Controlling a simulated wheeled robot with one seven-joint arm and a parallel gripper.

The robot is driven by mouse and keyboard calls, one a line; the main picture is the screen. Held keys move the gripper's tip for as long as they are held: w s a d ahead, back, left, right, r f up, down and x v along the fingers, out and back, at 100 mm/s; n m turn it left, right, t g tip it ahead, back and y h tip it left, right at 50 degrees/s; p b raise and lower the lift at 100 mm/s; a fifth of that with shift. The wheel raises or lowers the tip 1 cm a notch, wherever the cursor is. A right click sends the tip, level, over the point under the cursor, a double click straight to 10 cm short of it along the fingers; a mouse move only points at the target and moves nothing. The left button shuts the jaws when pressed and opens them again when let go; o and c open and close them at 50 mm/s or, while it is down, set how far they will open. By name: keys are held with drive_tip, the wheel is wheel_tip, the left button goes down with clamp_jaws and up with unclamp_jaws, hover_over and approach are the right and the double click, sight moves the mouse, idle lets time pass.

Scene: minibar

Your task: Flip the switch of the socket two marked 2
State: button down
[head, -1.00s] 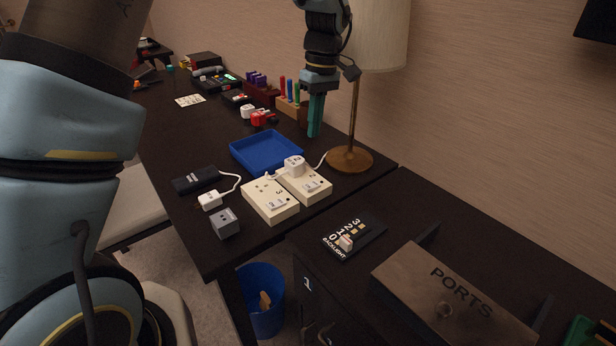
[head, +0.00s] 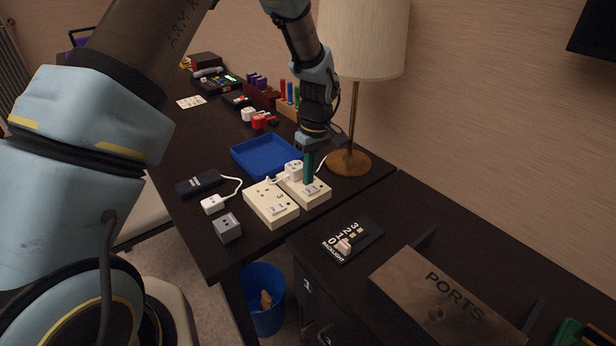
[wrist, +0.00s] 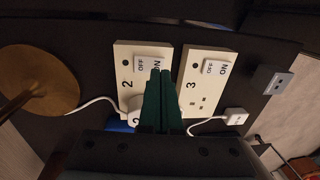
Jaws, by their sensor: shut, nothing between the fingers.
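Socket two is a cream box marked 2 (wrist: 127,90), with a white plug in it and a rocker switch (wrist: 150,64) labelled OFF and ON. In the head view socket two (head: 322,193) lies at the right of the pair. My gripper (head: 308,183) is shut and empty, its green fingers pointing down at socket two beside the plug (head: 293,171). In the wrist view the fingertips (wrist: 163,72) overlap the ON end of the switch. I cannot tell whether they touch it. The fingers hide part of the box.
Socket three (head: 271,204) stands directly beside socket two. A lamp (head: 348,162) stands close behind right, and a blue tray (head: 240,158) behind left. A grey cube (head: 228,228), a white adapter (head: 213,204) and a black box (head: 198,183) lie to the left.

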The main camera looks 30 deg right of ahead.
sight(307, 191)
drive_tip(key=shift+a+f, duration=0.15)
drive_tip(key=shift+f, duration=0.95)
drive_tip(key=shift+a+f, duration=0.15)
drive_tip(key=shift+f, duration=0.05)
drive_tip(key=shift+w+d+r, duration=0.1)
drive_tip(key=shift+d+r, duration=0.15)
drive_tip(key=shift+d, duration=0.6)
drive_tip(key=shift+w+a+r+p, duration=0.1)
drive_tip(key=shift+r+p, duration=0.3)
drive_tip(key=shift+r, duration=0.1)
wheel_tip(307, 191, up, 13)
drive_tip(key=a+b, duration=0.1)
drive_tip(key=shift+s+a, duration=0.25)
